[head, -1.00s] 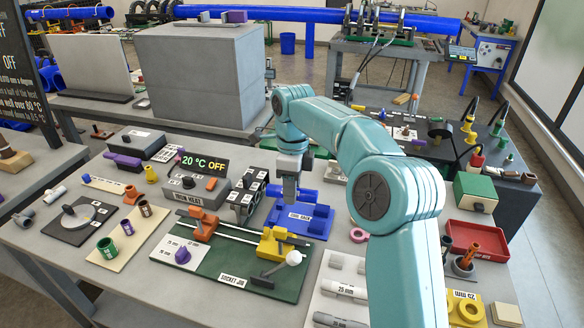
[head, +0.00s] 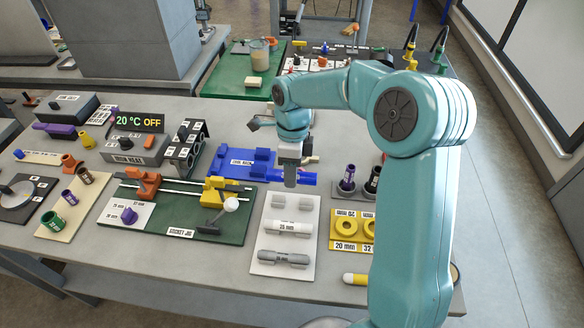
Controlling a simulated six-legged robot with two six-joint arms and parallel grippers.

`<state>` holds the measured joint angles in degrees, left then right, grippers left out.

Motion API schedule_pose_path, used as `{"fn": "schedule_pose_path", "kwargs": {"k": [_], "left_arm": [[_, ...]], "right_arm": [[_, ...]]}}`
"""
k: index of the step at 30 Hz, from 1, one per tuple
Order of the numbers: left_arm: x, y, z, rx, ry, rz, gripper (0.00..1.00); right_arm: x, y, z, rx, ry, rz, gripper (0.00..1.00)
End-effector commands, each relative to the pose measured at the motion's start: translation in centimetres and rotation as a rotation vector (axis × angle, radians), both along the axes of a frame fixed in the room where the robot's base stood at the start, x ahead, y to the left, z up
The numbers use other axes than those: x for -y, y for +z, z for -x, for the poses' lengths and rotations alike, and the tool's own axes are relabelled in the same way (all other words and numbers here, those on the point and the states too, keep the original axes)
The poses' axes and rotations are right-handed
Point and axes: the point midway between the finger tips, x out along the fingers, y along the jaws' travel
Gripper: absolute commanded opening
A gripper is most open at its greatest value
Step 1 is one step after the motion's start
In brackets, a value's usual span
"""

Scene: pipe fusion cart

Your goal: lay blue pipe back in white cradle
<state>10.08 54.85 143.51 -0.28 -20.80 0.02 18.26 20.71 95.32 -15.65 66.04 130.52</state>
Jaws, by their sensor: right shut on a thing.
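My right gripper (head: 290,180) comes down from the arm on the right and is shut on the blue pipe (head: 306,179). The pipe lies level, partly hidden behind the fingers, at the right end of the blue cool rack (head: 231,172). I cannot tell whether it touches the rack. The white cradle board (head: 263,224) lies in front of the gripper. Its back row of grey supports (head: 292,202) is empty. A white pipe marked 25 mm (head: 288,227) and a grey pipe (head: 285,258) lie in its other rows. My left gripper is not in view.
The green socket jig (head: 190,230) with orange and yellow clamps stands left of the white cradle. Yellow rings (head: 345,227) on a tray and dark upright fittings (head: 348,178) stand to its right. A yellow-tipped marker (head: 354,279) lies near the front edge.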

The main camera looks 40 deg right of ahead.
Motion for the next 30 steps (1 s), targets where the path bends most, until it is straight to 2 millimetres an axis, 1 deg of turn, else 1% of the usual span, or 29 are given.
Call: {"fn": "schedule_pose_path", "kwargs": {"k": [8, 14, 30], "left_arm": [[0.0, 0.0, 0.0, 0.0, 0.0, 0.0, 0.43], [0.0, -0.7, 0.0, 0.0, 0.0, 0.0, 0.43], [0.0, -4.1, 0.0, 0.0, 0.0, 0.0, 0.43]], "right_arm": [[0.0, 0.0, 0.0, 0.001, 0.0, 0.001, 0.02], [0.0, -0.9, 0.0, 0.0, 0.001, 0.001, 0.02], [0.0, -5.5, 0.1, -0.001, 0.0, 0.001, 0.02]]}}
